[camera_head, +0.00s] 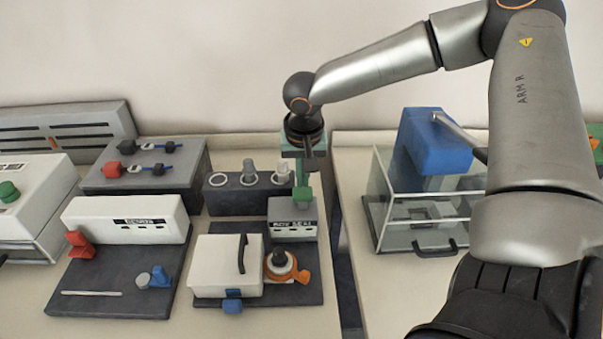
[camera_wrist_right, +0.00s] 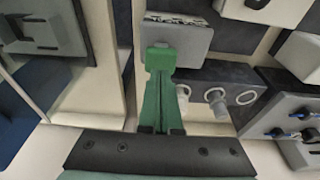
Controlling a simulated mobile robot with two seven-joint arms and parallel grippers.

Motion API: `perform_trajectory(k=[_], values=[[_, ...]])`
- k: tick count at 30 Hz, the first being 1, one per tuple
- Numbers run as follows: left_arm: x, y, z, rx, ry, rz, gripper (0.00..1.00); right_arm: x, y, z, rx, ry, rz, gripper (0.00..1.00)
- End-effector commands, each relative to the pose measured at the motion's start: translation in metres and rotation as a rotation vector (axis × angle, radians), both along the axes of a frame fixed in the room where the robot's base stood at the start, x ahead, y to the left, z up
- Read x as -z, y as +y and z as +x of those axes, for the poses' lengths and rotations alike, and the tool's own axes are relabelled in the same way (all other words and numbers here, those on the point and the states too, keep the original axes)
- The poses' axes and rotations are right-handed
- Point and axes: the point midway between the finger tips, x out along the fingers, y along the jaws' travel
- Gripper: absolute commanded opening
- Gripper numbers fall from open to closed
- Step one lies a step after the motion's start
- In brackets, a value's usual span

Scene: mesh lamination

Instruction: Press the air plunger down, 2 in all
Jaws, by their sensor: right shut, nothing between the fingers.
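The grey box (camera_head: 292,224) with a dark label strip stands at the back right of a dark base plate. How far down the cap sits is unclear. My left gripper is not in view.
On the same plate are a white lidded box (camera_head: 226,266) and an orange ring with a black knob (camera_head: 280,260). A dark block with several ringed holes (camera_head: 232,196) stands behind. A glass-walled case (camera_head: 420,212) with a blue block (camera_head: 432,140) stands to the right.

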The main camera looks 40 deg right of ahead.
Motion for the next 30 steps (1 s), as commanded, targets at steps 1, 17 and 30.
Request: perform_trajectory(k=[1,17,30], values=[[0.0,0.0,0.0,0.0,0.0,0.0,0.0,0.0,0.0,0.0,0.0,0.0,0.0,0.0],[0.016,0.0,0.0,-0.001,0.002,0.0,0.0,0.02,0.0,0.0,0.0,0.0,0.0,0.0],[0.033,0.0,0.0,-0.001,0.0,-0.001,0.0,0.042,0.0,0.0,0.0,0.001,0.0,0.0]])
